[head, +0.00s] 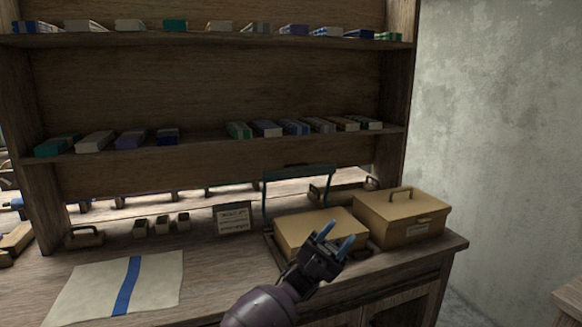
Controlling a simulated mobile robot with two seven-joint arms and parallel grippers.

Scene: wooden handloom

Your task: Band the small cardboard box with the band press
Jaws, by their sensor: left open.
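The small cardboard box (298,229) sits toward the right of the wooden counter, on what looks like the dark base of the band press. The press's teal frame (266,190) stands raised behind the box, with its bar above the box's far edge. My left gripper (337,238) is open, its two blue fingertips pointing up and away over the box's front right part. It hides part of the box's top and front. I cannot tell whether the fingers touch the box. No band shows clearly around the box. My right gripper is not in view.
A tan lidded box with a handle (412,223) stands close on the right. A small sign (233,219) and several small tan containers stand left. A cloth with a blue stripe (160,283) lies at front left. Shelves of folded cloth (95,141) rise behind.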

